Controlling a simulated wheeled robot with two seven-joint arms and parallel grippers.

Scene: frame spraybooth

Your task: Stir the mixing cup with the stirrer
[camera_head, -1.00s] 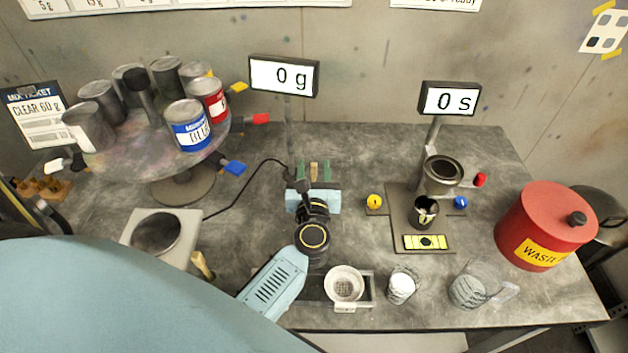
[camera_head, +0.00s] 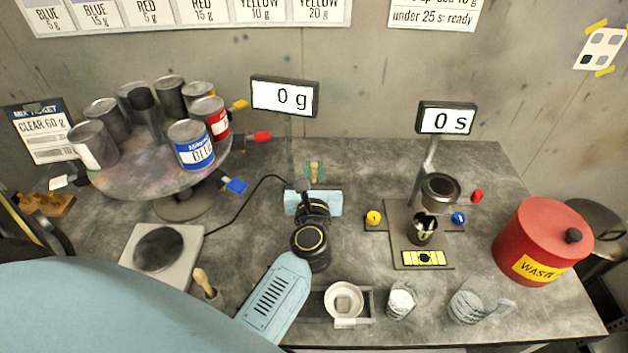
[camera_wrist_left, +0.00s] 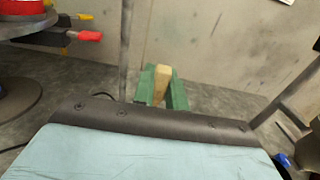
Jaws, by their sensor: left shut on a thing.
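My left gripper (camera_head: 314,172) has green fingers and is over the middle of the table, pointing toward the back wall. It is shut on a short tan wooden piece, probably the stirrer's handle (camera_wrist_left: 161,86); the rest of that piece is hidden. A clear cup with markings (camera_head: 401,300), possibly the mixing cup, stands at the front edge, to the right of and nearer than the gripper. A larger clear vessel with a handle (camera_head: 468,306) stands right of it. I cannot tell for sure which is the mixing cup. My right gripper is not in view.
A scale (camera_head: 190,262) with an empty plate is at left, beside a wooden handle (camera_head: 203,283). A rotating stand (camera_head: 130,178) holds several cans. A strainer (camera_head: 343,300) is at front. A metal cup stand (camera_head: 392,215) and red waste can (camera_head: 545,235) are at right.

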